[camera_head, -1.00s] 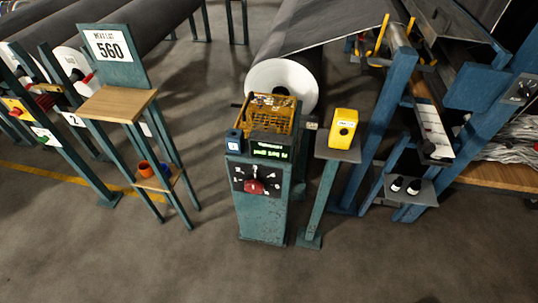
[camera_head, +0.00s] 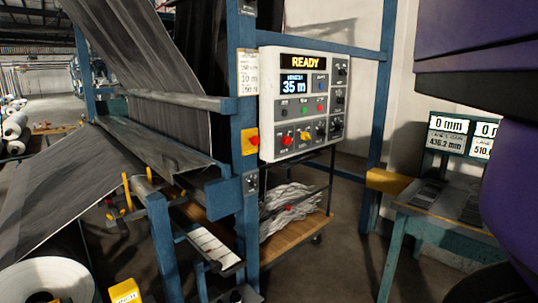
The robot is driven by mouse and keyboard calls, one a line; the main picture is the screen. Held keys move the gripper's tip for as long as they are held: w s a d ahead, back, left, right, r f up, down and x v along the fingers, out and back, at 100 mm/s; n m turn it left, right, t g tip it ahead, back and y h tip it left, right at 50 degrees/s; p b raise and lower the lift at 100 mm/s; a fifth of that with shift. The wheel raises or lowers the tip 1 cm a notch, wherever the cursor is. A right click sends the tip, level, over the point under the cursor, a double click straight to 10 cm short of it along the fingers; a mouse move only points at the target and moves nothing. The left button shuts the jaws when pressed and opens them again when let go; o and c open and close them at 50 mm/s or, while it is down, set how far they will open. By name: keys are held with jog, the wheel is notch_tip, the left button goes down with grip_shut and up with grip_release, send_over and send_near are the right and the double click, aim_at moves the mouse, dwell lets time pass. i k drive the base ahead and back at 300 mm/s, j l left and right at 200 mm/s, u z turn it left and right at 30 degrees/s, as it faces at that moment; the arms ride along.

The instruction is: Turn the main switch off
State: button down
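A grey control panel (camera_head: 302,103) is mounted on the blue frame in the middle of the view. Its display reads READY, with 35 m on a smaller screen below. Small coloured buttons and several red, yellow and dark knobs cover its face. A red knob on a yellow plate (camera_head: 251,140) sits on the blue post just left of the panel. A dark small switch box (camera_head: 251,183) is below it. I see no readable label naming the main switch, and the knob positions are too small to tell. My gripper is not in view.
A blue post (camera_head: 243,75) stands beside the panel. A wooden shelf (camera_head: 300,232) with white strands is below. A teal table (camera_head: 440,228) with mm displays stands at right. A white roll (camera_head: 45,282) is at lower left. Grey floor (camera_head: 340,265) shows between shelf and table.

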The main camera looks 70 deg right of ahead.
aim_at(287, 140)
jog(key=z, duration=1.95)
